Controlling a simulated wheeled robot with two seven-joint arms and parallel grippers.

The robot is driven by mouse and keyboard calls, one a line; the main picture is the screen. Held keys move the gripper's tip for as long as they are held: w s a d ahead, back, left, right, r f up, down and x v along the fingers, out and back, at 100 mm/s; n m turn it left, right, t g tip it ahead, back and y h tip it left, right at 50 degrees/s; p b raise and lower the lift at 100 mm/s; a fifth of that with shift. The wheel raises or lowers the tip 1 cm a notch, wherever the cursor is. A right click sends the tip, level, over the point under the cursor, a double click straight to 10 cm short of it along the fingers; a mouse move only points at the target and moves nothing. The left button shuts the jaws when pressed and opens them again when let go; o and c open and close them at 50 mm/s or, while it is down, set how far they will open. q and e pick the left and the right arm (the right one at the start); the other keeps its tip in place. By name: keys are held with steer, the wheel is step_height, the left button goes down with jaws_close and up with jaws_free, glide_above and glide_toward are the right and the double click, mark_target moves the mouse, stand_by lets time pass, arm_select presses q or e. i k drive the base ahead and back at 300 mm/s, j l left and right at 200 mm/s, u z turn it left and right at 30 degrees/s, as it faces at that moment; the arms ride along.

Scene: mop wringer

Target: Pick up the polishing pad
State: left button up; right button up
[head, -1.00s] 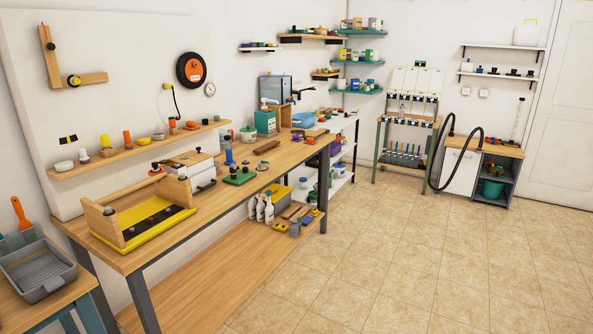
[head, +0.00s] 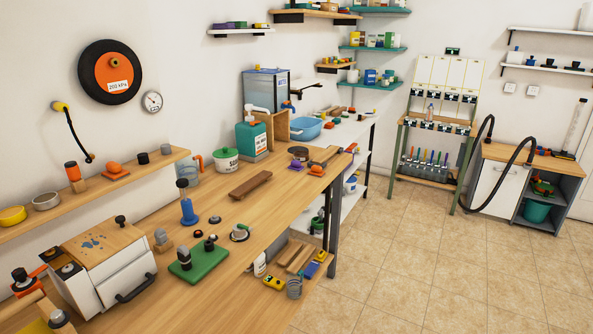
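No object can be clearly told as the polishing pad; several small round things could be it. A yellow round piece (head: 12,216) and a pale grey round piece (head: 46,201) sit on the wooden wall shelf (head: 130,177) at left. A dark brown round piece (head: 299,152) lies toward the far end of the wooden workbench (head: 240,207), near a purple piece (head: 295,166). Neither of my grippers is in view.
A white box with a wooden lid (head: 104,248), a green board (head: 198,259) and a blue upright tool (head: 188,208) stand on the bench. A teal canister (head: 252,137) stands farther back. Tiled floor (head: 400,270) is open right of the bench.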

mark_target(295, 165)
steer(key=i, duration=0.1)
steer(key=i+u, duration=0.1)
steer(key=u, duration=0.35)
steer(key=i+l+u, duration=0.1)
steer(key=u, duration=0.35)
steer(key=l+u, duration=0.15)
steer(key=u, duration=0.3)
steer(key=i+l+u, duration=0.2)
steer(key=l, duration=0.3)
steer(key=i+l+u, duration=0.2)
steer(key=l, duration=0.35)
steer(key=l+u, duration=0.25)
steer(key=l, duration=0.3)
steer(key=i+l+u, duration=0.2)
steer(key=l, duration=1.75)
